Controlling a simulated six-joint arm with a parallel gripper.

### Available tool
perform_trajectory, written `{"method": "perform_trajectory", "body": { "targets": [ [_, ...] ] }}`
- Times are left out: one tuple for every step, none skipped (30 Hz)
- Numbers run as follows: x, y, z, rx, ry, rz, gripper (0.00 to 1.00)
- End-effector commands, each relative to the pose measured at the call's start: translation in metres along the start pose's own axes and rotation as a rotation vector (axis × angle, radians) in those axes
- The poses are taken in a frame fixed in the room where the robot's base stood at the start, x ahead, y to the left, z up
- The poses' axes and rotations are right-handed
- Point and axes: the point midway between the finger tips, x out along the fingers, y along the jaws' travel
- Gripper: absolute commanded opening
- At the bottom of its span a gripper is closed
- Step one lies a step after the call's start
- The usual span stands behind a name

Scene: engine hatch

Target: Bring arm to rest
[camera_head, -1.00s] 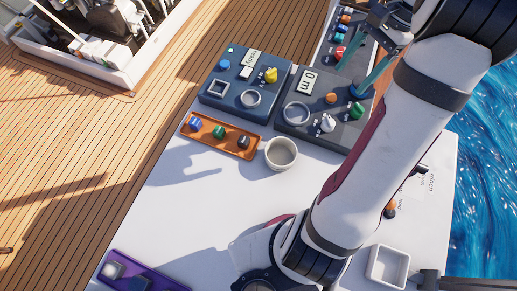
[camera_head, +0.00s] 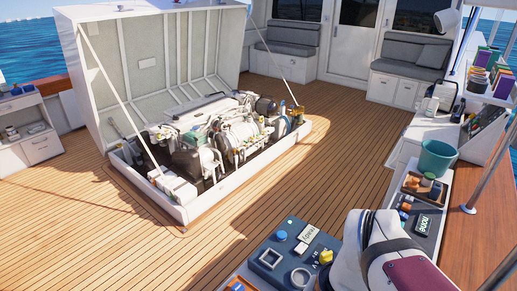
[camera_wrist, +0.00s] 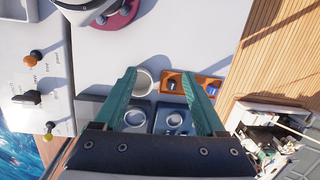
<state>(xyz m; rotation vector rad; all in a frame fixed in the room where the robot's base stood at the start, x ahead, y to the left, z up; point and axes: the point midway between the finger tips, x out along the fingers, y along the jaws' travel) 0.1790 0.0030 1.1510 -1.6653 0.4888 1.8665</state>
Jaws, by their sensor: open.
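My gripper (camera_wrist: 158,75) is open in the wrist view, its two teal fingers spread apart with nothing held between them. Below it lie a white round cup (camera_wrist: 147,76), an orange tray (camera_wrist: 205,82) with small blue pieces, and panels with round rings (camera_wrist: 174,119). The cup shows between the fingers, partly covered by the left one. In the head view my white arm covers the lower right, and my gripper is out of frame. A blue-grey control panel (camera_head: 268,258) with a blue button and a yellow knob stands left of the arm.
An open engine hatch (camera_head: 180,215) with a raised white lid (camera_head: 165,70) stands on the wooden deck (camera_head: 90,245). A side counter at right holds a green bucket (camera_head: 437,158) and small items. The deck between hatch and counter is clear.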

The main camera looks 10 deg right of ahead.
Motion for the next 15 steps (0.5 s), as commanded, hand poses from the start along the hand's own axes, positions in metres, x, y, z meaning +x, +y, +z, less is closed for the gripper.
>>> {"method": "perform_trajectory", "body": {
  "targets": [
    [0.003, 0.0, 0.008, -0.028, 0.006, 0.0, 0.73],
    [0.005, 0.001, 0.011, -0.04, 0.008, 0.001, 0.73],
    [0.007, 0.001, 0.015, -0.055, 0.011, 0.001, 0.73],
    [0.008, 0.001, 0.018, -0.063, 0.011, 0.002, 0.73],
    [0.009, 0.002, 0.019, -0.069, 0.012, 0.002, 0.73],
    [0.01, 0.002, 0.021, -0.075, 0.014, 0.002, 0.73],
    [0.01, 0.002, 0.022, -0.078, 0.014, 0.002, 0.73],
    [0.011, 0.002, 0.022, -0.08, 0.014, 0.002, 0.73],
    [0.011, 0.002, 0.023, -0.081, 0.014, 0.003, 0.73],
    [0.011, 0.002, 0.023, -0.081, 0.014, 0.003, 0.73],
    [0.011, 0.002, 0.022, -0.08, 0.014, 0.003, 0.73],
    [0.011, 0.002, 0.022, -0.08, 0.014, 0.003, 0.73],
    [0.011, 0.002, 0.022, -0.08, 0.014, 0.003, 0.73],
    [0.011, 0.002, 0.022, -0.08, 0.014, 0.003, 0.73],
    [0.012, 0.002, 0.024, -0.087, 0.015, 0.003, 0.73]
  ]
}}
